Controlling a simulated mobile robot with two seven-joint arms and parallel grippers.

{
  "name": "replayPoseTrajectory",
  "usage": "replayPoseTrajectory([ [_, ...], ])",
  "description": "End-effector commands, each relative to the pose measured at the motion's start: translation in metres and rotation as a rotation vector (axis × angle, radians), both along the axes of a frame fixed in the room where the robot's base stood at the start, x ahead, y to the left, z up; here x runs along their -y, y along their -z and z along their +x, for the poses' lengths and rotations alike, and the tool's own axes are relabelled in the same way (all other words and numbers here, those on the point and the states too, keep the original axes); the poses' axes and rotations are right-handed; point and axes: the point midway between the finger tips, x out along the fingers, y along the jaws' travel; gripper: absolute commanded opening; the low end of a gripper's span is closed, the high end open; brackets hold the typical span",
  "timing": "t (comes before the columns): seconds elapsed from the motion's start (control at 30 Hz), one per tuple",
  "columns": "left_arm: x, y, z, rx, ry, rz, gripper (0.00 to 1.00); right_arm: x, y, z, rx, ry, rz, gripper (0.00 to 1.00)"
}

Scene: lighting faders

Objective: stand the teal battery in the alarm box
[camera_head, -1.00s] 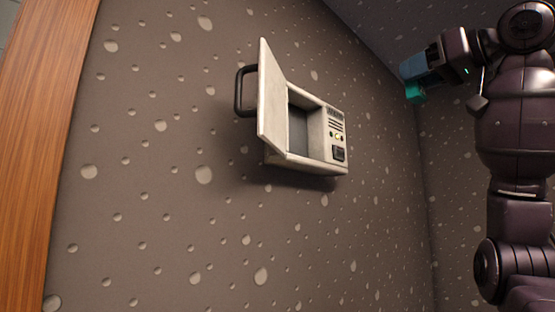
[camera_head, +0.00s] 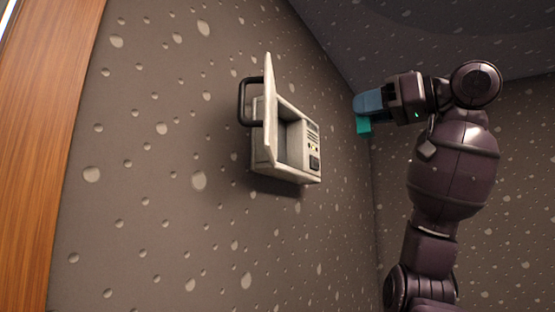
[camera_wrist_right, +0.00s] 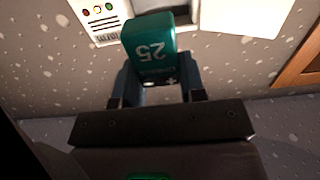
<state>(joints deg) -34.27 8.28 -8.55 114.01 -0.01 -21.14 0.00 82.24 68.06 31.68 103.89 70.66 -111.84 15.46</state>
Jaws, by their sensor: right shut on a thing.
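The alarm box (camera_head: 260,150) is a pale box on the speckled wall, with its door (camera_head: 270,112) swung open and a recess inside. My right gripper (camera_head: 368,104) is to the right of the box in the head view, apart from it. It is shut on the teal battery (camera_head: 363,127), whose end sticks out past the blue fingers. In the right wrist view the battery (camera_wrist_right: 150,42) shows the number 25, upside down, and a plus mark. The battery covers part of the box's opening there. My left gripper is not in view.
The box has a panel with small lights and a grille (camera_wrist_right: 97,14) beside the recess. A black handle (camera_head: 243,103) shows at the door's left. A wooden post (camera_head: 60,150) stands at the far left. The space between gripper and box looks clear.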

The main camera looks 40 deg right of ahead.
Motion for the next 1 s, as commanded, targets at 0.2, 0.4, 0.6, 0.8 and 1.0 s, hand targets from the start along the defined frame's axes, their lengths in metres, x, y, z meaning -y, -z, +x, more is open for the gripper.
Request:
replayPoseTrajectory([
  [0.2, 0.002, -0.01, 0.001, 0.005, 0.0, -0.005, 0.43, -0.013, -0.001, 0.042, -0.002, -0.003, 0.002, 0.14],
  [0.4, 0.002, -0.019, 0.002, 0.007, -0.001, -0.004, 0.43, -0.025, -0.001, 0.084, -0.002, -0.003, 0.001, 0.14],
  [0.6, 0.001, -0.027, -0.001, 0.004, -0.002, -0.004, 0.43, -0.036, -0.002, 0.126, -0.003, -0.002, 0.002, 0.14],
  [0.8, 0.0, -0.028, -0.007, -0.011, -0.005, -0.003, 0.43, -0.045, -0.002, 0.157, -0.001, 0.0, 0.002, 0.14],
  [1.0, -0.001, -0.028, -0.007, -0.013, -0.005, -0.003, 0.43, -0.048, 0.003, 0.167, -0.001, 0.0, 0.0, 0.14],
])
